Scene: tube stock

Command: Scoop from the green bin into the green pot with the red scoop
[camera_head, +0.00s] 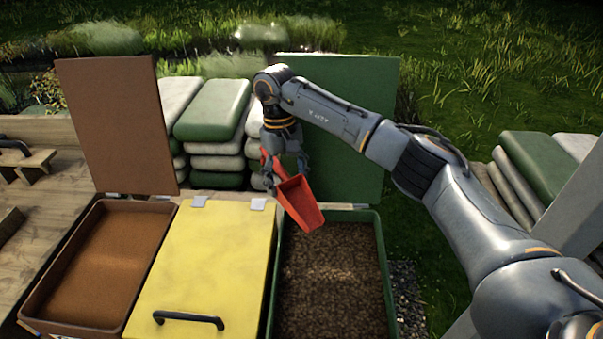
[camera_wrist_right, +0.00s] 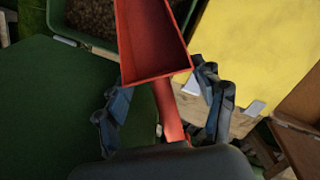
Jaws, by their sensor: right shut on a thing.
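The red scoop (camera_head: 300,203) hangs above the back left part of the green bin (camera_head: 381,262), tilted with its mouth toward the bin. My right gripper (camera_head: 284,180) is shut on the scoop's handle. In the right wrist view the scoop (camera_wrist_right: 152,40) stretches away between the fingers of the right gripper (camera_wrist_right: 165,105). The scoop's inside that shows looks empty. The green bin holds brown pellet-like material and its green lid (camera_head: 350,130) stands open behind it. The green pot cannot be made out in either view. My left gripper is not in view.
A yellow closed lid (camera_head: 210,260) with a dark handle (camera_head: 188,318) lies left of the green bin. A brown bin (camera_head: 160,215) with its raised brown lid (camera_head: 115,125) stands farther left. Stacked sacks (camera_head: 213,110) stand behind. Grass lies to the right.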

